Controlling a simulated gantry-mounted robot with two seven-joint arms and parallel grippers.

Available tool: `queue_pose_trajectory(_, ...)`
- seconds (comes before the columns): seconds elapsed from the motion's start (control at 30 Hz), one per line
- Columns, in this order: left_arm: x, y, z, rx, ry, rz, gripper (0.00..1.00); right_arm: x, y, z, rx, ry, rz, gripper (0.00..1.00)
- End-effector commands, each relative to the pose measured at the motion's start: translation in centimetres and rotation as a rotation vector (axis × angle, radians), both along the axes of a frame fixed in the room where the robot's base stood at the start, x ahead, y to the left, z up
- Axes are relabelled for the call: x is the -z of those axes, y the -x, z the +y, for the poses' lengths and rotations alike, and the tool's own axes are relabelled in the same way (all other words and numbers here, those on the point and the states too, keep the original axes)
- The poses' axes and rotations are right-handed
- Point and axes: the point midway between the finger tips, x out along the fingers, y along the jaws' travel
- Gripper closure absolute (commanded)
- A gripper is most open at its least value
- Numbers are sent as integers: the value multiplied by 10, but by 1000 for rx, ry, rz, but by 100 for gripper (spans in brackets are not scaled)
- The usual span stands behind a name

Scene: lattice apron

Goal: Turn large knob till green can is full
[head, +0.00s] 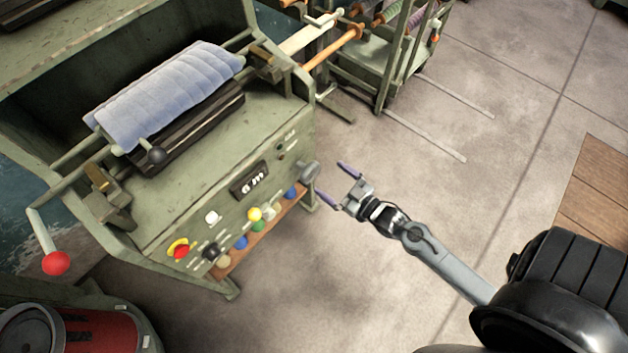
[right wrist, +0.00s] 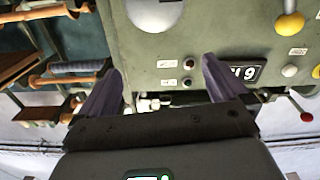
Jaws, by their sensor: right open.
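The green machine's front panel (head: 225,215) carries a large grey knob (head: 309,172) at its right end. The large knob also shows at the top edge of the right wrist view (right wrist: 153,12), partly cut off. My right gripper (head: 334,184) is open and empty, just right of the large knob and apart from it. Its two purple fingers point toward the panel, and they show in the right wrist view (right wrist: 160,88) below the knob. I cannot make out a green can in either view. My left gripper is out of view.
The panel also has small coloured knobs, a yellow one (head: 254,214) among them, a counter display (head: 249,181) and a red button (head: 179,249). A red-balled lever (head: 55,262) sticks out at left. A red drum (head: 100,331) stands below it. Spool racks (head: 385,60) stand behind.

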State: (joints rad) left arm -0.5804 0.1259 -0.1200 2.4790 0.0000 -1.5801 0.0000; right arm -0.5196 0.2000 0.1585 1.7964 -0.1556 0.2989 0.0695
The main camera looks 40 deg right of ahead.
Motion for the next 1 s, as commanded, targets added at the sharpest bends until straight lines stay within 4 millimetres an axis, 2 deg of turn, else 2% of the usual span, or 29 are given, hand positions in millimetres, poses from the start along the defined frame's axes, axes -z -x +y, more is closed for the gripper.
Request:
queue_pose_trajectory(0.03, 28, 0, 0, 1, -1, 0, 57, 27, -1, -2, 2, 3, -3, 0)
queue_pose_trajectory(0.2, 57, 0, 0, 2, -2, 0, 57, 53, -3, -4, 3, 7, -7, 0)
queue_pose_trajectory(0.3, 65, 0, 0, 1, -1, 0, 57, 60, -4, -4, 2, 8, -9, 0)
queue_pose_trajectory(0.57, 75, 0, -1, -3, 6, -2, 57, 65, -19, -2, 2, 8, -12, 0)
queue_pose_trajectory(1.0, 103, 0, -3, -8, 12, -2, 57, 65, -87, 5, 2, 9, -13, 0)
